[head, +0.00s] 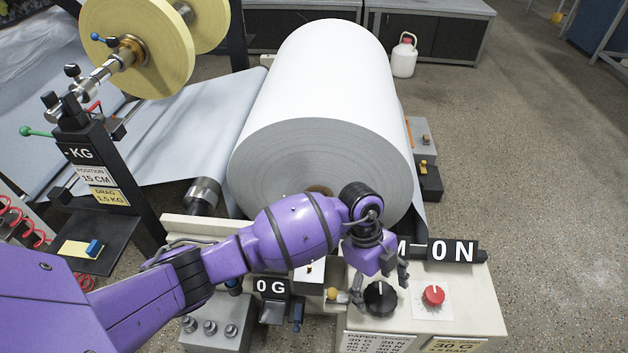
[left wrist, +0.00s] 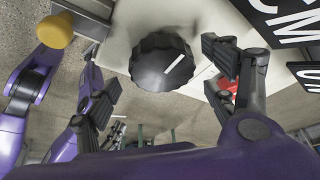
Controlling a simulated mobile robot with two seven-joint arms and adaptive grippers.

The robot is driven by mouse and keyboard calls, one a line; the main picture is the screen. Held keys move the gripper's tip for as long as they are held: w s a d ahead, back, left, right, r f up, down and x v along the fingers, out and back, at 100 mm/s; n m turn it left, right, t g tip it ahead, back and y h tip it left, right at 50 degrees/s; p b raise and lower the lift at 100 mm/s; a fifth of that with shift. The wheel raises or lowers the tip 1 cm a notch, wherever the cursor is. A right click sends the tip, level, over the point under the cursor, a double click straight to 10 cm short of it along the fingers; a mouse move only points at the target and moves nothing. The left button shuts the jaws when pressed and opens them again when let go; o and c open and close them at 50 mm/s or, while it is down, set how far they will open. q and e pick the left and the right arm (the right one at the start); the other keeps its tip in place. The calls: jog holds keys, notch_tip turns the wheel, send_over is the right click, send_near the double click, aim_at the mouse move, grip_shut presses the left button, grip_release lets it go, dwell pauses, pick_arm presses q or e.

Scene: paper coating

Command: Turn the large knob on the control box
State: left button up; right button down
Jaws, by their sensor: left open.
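The large knob (head: 380,299) is black and round with a white pointer line, on the top of the pale control box (head: 460,322). It also shows in the left wrist view (left wrist: 160,60), near the top middle. My left gripper (head: 380,283) is above the knob in the head view. In the left wrist view its two fingers (left wrist: 165,75) are apart, one on each side of the knob, and the gripper is open with nothing held. I cannot tell whether a finger touches the knob. My right gripper is not in view.
A red knob (head: 433,295) sits right of the black one. A black sign (head: 450,250) reading "0N" stands behind them. A yellow knob (head: 332,294) is to the left. The large paper roll (head: 320,130) stands behind my arm. Open floor lies to the right.

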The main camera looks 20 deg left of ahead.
pick_arm(q)
jog(key=shift+w+d+f, duration=0.1)
jog(key=shift+d+f, duration=0.25)
jog(key=shift+f, duration=0.3)
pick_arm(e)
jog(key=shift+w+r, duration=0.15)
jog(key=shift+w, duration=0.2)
pick_arm(q)
jog(key=c, duration=1.1)
jog(key=shift+c, duration=0.2)
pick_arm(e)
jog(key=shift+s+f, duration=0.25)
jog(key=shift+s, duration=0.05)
pick_arm(q)
jog(key=shift+m, duration=0.4)
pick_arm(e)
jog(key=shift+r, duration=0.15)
